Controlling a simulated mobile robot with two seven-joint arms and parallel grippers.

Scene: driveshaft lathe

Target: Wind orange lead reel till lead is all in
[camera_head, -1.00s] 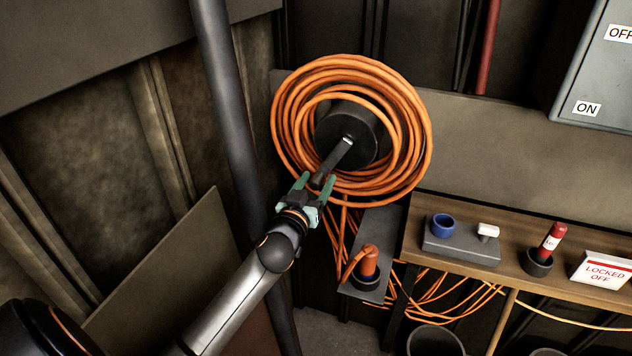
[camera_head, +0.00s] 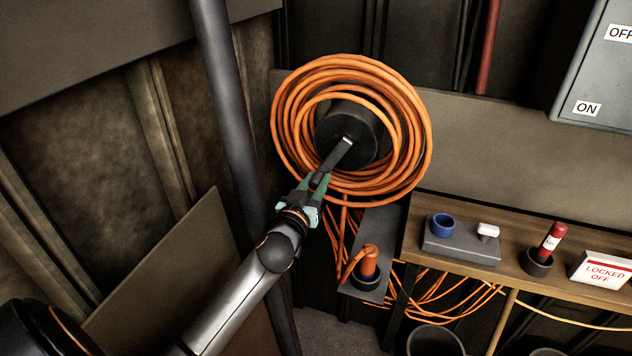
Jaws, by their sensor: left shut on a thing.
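The orange lead reel (camera_head: 412,102) hangs on the wall, with many loops of orange lead around a black hub (camera_head: 362,122). A crank arm (camera_head: 338,154) runs from the hub down and left to a dark handle. My left gripper (camera_head: 320,184) is at the handle end, its green fingers shut on the crank handle (camera_head: 318,179). Loose orange lead (camera_head: 432,288) hangs below the reel and lies in loops under the shelf. An orange plug (camera_head: 369,262) stands in a dark holder on a grey plate. My right gripper is not in view.
A dark vertical pipe (camera_head: 232,110) stands just left of the reel. A wooden shelf (camera_head: 500,253) at right bears a grey block with a blue ring (camera_head: 442,226), a red cylinder (camera_head: 551,241) and a "LOCKED OFF" sign (camera_head: 603,271). A bucket (camera_head: 435,340) stands below.

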